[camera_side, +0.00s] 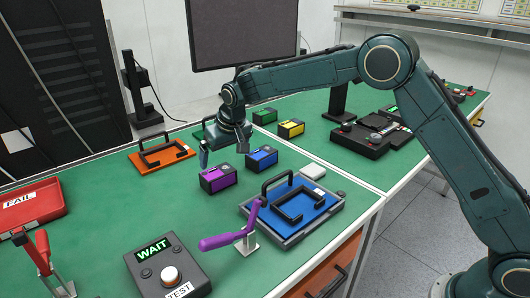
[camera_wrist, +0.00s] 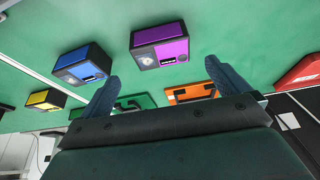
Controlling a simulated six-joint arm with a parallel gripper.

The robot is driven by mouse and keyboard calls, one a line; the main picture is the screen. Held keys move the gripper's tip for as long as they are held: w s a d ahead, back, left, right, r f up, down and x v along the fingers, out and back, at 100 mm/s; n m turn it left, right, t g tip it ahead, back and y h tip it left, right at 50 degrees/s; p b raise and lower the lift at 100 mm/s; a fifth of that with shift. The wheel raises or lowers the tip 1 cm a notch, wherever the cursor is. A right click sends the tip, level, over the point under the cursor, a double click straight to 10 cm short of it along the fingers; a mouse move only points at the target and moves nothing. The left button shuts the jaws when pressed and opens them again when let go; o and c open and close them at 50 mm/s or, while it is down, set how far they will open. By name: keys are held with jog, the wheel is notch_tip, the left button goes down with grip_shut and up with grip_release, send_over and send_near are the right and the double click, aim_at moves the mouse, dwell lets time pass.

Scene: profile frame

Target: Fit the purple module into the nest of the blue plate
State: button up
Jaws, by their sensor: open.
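The purple module (camera_side: 218,180) is a dark box with a purple top, sitting on the green table to the left of the blue module. It also shows in the wrist view (camera_wrist: 160,46) at the top centre, beyond the fingertips. My gripper (camera_side: 223,151) is open and empty, close above and behind the purple module in the side view. Its two spread fingers (camera_wrist: 166,88) show in the wrist view, apart from the module. The blue plate (camera_side: 325,212) lies at the table's front right edge, with a black frame and handle on it. It is not in the wrist view.
A blue module (camera_side: 261,158), yellow module (camera_side: 291,129) and green module (camera_side: 265,116) stand nearby. A purple-handled clamp (camera_side: 225,240) stands beside the blue plate. An orange plate (camera_side: 140,160), red tray (camera_side: 35,208) and test box (camera_side: 168,268) are at left. The table's middle left is clear.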

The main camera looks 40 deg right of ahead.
aim_at(220, 173)
jog(key=shift+x, duration=2.75)
jog(key=shift+f, duration=0.1)
jog(key=shift+x, duration=2.5)
jog(key=c, duration=0.9)
notch_tip(220, 173, up, 20)
jog(key=shift+r, duration=0.1)
